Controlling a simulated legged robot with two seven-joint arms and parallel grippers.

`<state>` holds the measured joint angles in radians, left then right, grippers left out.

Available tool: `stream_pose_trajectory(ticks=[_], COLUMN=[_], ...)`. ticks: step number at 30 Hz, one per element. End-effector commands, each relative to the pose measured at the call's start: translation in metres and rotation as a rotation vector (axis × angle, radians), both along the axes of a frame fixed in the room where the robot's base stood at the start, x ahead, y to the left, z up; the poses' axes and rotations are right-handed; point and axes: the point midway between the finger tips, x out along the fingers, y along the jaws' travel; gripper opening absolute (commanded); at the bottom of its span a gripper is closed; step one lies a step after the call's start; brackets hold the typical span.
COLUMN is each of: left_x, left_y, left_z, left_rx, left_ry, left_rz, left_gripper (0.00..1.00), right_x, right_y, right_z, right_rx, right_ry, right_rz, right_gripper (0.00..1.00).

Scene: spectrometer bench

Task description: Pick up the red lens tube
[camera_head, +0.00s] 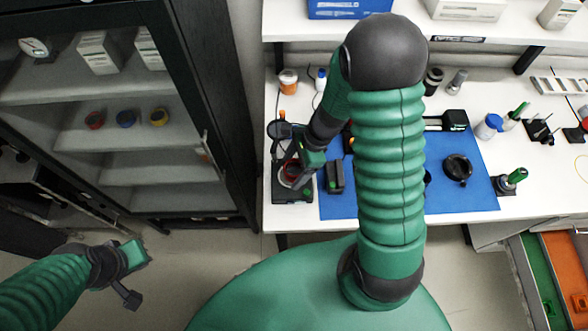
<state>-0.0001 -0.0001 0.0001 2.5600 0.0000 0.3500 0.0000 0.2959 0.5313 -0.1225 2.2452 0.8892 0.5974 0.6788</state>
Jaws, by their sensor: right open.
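The gripper and wrist hide part of the piece. My left gripper (128,280) hangs at the lower left, in front of the cabinet and away from the bench; its jaw opening is not clear.
A blue mat (340,206) bears a black box (335,177) close to my right gripper and a round black part (457,168). The cabinet (180,190) on the left holds red, blue and yellow rings. My right arm hides the bench's middle.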

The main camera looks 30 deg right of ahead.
Motion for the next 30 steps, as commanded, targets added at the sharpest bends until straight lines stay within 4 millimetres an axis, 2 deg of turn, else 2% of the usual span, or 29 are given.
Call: stream_pose_trajectory(ticks=[6, 23, 30], left_x=[-0.0001, 0.0000, 0.0000], left_y=[0.0001, 0.0000, 0.0001], left_z=[-0.0001, -0.0001, 0.0001], left_rx=[0.000, 0.000, 0.000], left_ry=[0.000, 0.000, 0.000], left_rz=[0.001, 0.000, 0.000], left_gripper=[0.00, 0.00, 0.00], right_x=[0.0014, 0.0011, 0.0010], right_y=[-0.0019, -0.0013, -0.0020], right_z=[-0.0018, -0.0012, 0.0004], right_rx=[0.001, 0.001, 0.002], right_ry=[-0.001, -0.001, -0.001], right_rz=[-0.001, -0.001, 0.000], right_gripper=[0.73, 0.00, 0.00])
